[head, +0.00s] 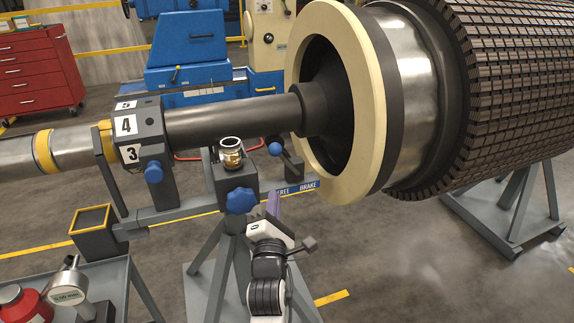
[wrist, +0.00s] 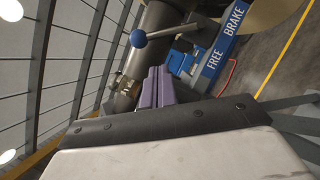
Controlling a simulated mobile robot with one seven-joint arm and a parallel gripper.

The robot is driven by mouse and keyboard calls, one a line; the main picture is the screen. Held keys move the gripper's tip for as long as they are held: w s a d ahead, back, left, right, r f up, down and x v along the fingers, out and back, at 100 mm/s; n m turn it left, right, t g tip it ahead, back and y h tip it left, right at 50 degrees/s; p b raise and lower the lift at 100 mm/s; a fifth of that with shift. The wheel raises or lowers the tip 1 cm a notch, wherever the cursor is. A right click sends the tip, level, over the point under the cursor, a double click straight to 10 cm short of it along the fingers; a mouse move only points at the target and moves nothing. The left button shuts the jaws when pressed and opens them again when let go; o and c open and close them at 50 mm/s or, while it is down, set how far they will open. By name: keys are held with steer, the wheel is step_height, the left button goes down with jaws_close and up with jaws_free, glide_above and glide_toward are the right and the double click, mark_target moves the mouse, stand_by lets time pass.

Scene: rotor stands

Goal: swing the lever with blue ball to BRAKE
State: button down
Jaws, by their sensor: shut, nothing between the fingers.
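The lever's blue ball (head: 275,148) is at the upper end of a short dark rod, which tilts up and left from the label strip (head: 301,189) in the head view. The ball is above the FREE side, left of BRAKE. In the wrist view the blue ball (wrist: 138,38) is at upper left, its grey rod (wrist: 170,32) running right. The FREE and BRAKE strip (wrist: 222,48) lies right of it. My gripper (head: 272,200) has purple fingers, shut and empty, below the ball and apart from it. The fingers also show in the wrist view (wrist: 157,75).
A blue star knob (head: 241,201) and a brass fitting (head: 231,153) stand just left of my gripper. The large rotor with its cream ring (head: 375,100) is close on the right. A tray with a red can (head: 28,305) is at lower left.

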mark_target(287, 162)
steer(key=shift+a, duration=0.1)
steer(key=p+x, duration=0.2)
steer(key=x, duration=0.8)
steer(key=shift+p, duration=0.3)
steer(key=shift+w+r, duration=0.1)
steer(key=shift+r, duration=0.1)
steer(key=shift+m, duration=0.3)
